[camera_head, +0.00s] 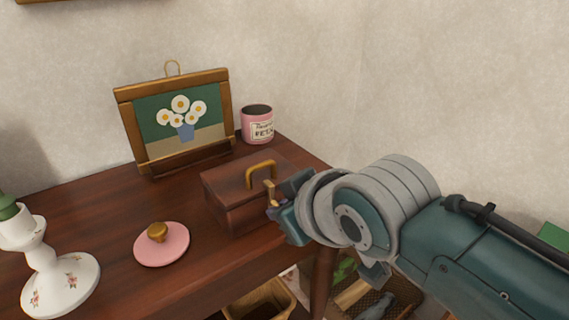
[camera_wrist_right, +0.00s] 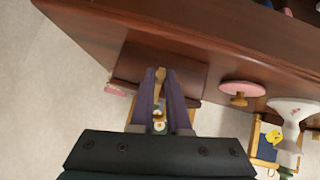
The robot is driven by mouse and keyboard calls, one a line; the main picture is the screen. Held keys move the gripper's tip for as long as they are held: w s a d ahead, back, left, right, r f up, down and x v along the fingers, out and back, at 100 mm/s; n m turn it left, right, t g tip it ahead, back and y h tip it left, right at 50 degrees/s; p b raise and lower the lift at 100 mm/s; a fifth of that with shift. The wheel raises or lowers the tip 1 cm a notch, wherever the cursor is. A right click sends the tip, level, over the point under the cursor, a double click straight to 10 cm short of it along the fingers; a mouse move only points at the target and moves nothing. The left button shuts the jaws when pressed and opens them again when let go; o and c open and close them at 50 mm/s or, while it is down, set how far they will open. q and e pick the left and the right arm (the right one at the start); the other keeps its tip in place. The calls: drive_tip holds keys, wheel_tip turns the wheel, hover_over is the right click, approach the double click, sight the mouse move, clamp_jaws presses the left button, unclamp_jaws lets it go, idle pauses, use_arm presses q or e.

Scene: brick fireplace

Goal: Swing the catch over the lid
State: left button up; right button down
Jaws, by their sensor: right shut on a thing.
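A brown wooden box (camera_head: 232,202) with a brass handle (camera_head: 262,168) on its lid (camera_head: 235,174) stands on the table near its right edge. A small brass catch (camera_head: 269,188) stands up at the box's right side, close to the lid's edge. My right gripper (camera_head: 274,204) comes in from the right and is shut on the catch. In the right wrist view, the catch (camera_wrist_right: 161,78) shows between the fingertips of the right gripper (camera_wrist_right: 162,74), against the brown box (camera_wrist_right: 192,78). The fingers hide part of the box. My left gripper is not in view.
A pink lid with a gold knob (camera_head: 162,245) lies left of the box, and a white floral candlestick (camera_head: 62,282) stands farther left. A framed flower picture (camera_head: 180,118) and a pink mug (camera_head: 257,127) stand behind the box. A basket (camera_head: 258,301) is below the table.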

drive_tip(key=shift+f, duration=0.1)
drive_tip(key=c, duration=0.9)
unclamp_jaws()
drive_tip(key=shift+s+d+r, duration=0.1)
drive_tip(key=shift+s+r, duration=0.1)
drive_tip(key=shift+r, duration=0.15)
drive_tip(key=p+v, duration=0.4)
drive_tip(key=v, duration=0.5)
drive_tip(key=shift+s+p, duration=0.1)
drive_tip(key=shift+p, duration=0.2)
